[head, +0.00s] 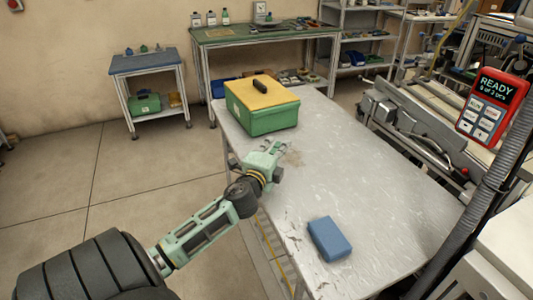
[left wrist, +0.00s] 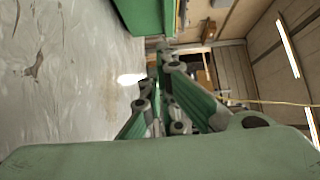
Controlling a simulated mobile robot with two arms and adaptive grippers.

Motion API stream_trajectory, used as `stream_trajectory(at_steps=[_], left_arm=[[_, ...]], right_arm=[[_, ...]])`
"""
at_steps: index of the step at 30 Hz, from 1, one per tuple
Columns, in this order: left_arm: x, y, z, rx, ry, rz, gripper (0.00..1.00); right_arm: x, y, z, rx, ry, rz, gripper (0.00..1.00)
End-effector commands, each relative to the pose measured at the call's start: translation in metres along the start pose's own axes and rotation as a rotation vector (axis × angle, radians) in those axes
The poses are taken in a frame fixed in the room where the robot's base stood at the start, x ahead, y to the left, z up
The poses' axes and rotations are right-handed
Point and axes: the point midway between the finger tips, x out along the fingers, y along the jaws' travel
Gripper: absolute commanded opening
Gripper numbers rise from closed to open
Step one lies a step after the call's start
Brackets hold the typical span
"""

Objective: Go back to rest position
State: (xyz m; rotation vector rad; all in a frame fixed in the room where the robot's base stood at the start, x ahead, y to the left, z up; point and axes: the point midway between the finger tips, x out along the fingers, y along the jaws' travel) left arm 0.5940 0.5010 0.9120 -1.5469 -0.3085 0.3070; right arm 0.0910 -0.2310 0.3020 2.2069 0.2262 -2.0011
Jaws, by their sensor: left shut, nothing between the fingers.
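My left gripper (head: 281,147) is a pale green adaptive gripper at the end of my left arm. In the head view it is over the near left part of the grey metal table (head: 380,170), just in front of the green box. It is shut and empty. In the left wrist view its fingers (left wrist: 165,75) show close together with nothing between them. My right gripper is in neither view.
A green box with a yellow lid (head: 262,92) and a black handle stands at the table's far end. Its green side (left wrist: 148,15) shows in the left wrist view. A blue block (head: 329,239) lies on the near part. A red keypad display (head: 490,105) reads READY.

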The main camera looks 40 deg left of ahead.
Motion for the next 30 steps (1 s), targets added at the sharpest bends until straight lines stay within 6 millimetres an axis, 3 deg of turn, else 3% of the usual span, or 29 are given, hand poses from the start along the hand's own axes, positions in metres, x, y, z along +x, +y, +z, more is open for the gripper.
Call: stream_trajectory(at_steps=[6, 12, 23, 30], left_arm=[[-0.048, 0.002, 0.0, -0.002, 0.001, 0.003, 0.0], [-0.074, 0.001, 0.0, -0.002, 0.0, 0.001, 0.0], [-0.082, -0.001, 0.0, 0.0, 0.0, -0.001, 0.0], [-0.082, -0.04, 0.0, 0.0, 0.0, -0.001, 0.0]], right_arm=[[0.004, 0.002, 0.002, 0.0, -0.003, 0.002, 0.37], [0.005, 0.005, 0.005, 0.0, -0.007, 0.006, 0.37], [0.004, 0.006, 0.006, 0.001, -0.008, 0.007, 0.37], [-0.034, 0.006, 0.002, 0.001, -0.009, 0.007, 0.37]])
